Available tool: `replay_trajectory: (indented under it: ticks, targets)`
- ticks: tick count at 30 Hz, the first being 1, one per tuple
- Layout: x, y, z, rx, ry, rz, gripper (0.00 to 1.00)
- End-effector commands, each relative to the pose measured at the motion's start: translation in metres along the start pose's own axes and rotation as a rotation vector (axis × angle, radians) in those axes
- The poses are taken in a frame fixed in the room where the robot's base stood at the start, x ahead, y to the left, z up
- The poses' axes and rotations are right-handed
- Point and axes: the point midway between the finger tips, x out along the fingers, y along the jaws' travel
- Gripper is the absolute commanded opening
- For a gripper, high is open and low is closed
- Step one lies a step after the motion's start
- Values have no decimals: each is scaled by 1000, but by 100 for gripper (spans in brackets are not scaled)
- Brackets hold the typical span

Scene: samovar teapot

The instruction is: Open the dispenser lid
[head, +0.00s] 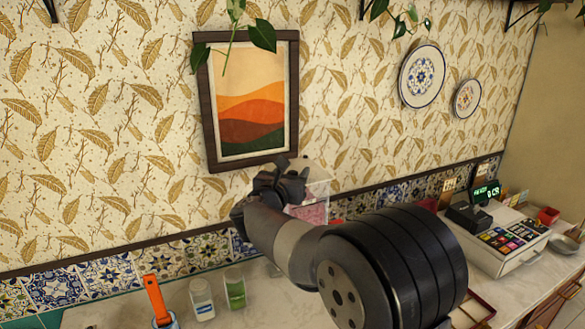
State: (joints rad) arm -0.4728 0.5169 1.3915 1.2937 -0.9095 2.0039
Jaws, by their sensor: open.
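A clear box-shaped dispenser (318,190) with pink contents stands on the counter by the tiled wall. My gripper (280,172) is at the dispenser's upper left side in the picture, and its jaws are open. My arm comes in from the lower right and hides the lower part of the dispenser. The dispenser's lid is partly behind the gripper, so I cannot tell whether it is open or whether the gripper touches it.
On the counter (100,314) at lower left stand an orange-handled tool (157,300) in a cup, a white bottle (202,299) and a green glass (235,290). A cash register (497,237) stands at right. A framed picture (204,105) hangs behind my gripper.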

Motion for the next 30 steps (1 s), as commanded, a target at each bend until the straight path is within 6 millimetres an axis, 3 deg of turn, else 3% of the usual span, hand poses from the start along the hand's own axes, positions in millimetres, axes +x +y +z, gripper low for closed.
replay_trajectory:
  ticks: [9, 25, 30]
  targets:
    - [2, 0, 0, 0, 0, 0, 44]
    - [2, 0, 0, 0, 0, 0, 1]
    - [2, 0, 0, 0, 0, 0, 0]
